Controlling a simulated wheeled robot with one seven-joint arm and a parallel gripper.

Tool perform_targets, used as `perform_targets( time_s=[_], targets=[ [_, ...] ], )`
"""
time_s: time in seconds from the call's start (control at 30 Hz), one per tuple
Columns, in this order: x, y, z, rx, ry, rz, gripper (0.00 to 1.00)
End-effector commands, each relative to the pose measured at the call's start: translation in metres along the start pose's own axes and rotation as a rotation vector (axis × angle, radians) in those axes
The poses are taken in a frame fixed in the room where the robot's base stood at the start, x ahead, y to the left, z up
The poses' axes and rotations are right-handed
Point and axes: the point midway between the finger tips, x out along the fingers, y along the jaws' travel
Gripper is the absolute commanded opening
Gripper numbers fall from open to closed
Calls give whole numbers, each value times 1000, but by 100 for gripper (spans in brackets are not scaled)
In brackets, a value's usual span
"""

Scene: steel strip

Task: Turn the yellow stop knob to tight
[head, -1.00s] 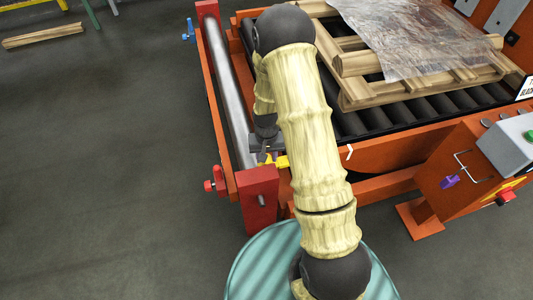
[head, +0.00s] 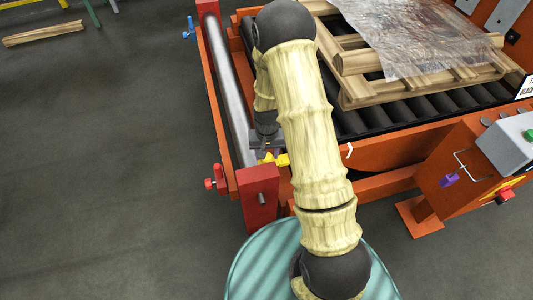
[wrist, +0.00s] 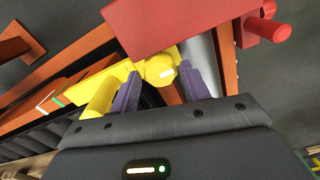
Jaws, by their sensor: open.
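The yellow stop knob (wrist: 158,70) shows in the wrist view as a rounded yellow piece with a small white mark, beside the red block. A yellow bar runs from it down to the left. My gripper (wrist: 162,80) is open, with one purple finger on each side of the knob; I cannot tell whether they touch it. In the head view the yellow part (head: 275,160) is partly hidden below my gripper (head: 266,150). A white mark and a green mark (wrist: 62,98) lie on the orange rail left of the knob in the wrist view.
The red end block (head: 259,190) and a red handwheel (head: 215,178) stand close to my gripper. A steel roller (head: 228,90) runs away to the back. A wooden pallet (head: 360,90) with plastic film lies on black rollers. A control box (head: 510,145) stands at right.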

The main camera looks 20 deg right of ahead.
Motion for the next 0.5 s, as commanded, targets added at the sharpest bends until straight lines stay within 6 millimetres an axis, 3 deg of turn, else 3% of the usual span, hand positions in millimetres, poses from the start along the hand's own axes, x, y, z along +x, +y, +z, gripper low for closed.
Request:
perform_targets(
  time_s=[0.5],
  targets=[
    [-100,-1,-1,0,5,-1,47]
  ],
)
